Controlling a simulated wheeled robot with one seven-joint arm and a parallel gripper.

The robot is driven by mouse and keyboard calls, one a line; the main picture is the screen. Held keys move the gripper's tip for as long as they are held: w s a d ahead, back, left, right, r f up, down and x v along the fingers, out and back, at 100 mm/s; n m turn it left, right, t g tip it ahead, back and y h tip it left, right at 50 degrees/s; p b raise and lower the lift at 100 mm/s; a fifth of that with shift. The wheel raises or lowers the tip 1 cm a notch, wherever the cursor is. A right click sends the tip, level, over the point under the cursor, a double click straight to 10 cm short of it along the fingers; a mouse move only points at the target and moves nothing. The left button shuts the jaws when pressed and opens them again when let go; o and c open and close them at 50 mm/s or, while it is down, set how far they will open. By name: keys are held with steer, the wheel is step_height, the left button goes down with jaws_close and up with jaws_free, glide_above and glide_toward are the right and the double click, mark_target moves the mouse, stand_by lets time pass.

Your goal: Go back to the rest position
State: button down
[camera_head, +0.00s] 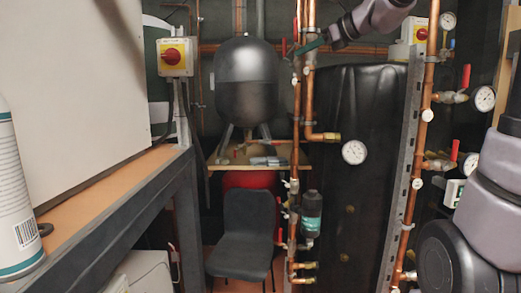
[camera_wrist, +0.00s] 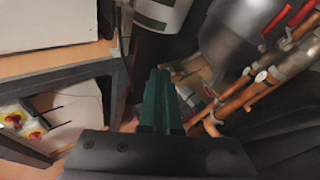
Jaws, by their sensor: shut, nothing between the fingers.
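My gripper (camera_head: 300,51) is at the top middle of the head view, at the end of my arm reaching in from the upper right. Its dark green fingers are close to the upper copper pipes (camera_head: 297,100); I cannot tell whether they touch. In the wrist view the gripper (camera_wrist: 160,75) has its two green fingers together, with nothing held between them.
A dark round tank (camera_head: 246,82) stands behind, left of the copper pipes. A red-and-yellow switch (camera_head: 173,56) is at the left, above a wooden bench (camera_head: 115,178). A black chair (camera_head: 245,232) stands below. Gauges (camera_head: 354,152) and valves are at the right.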

steer(key=s+d+f+n+g+h, duration=0.1)
steer(key=s+d+f+n+h, duration=0.3)
steer(key=s+f+n, duration=0.5)
steer(key=s+d+f+n+g+h, duration=0.1)
steer(key=s+d+f+n+h, duration=0.3)
steer(key=s+d+f+n, duration=0.3)
steer(key=s+f+n, duration=0.3)
steer(key=s, duration=0.4)
steer(key=shift+s+d+f+n+g, duration=0.3)
steer(key=shift+d+f+g, duration=0.1)
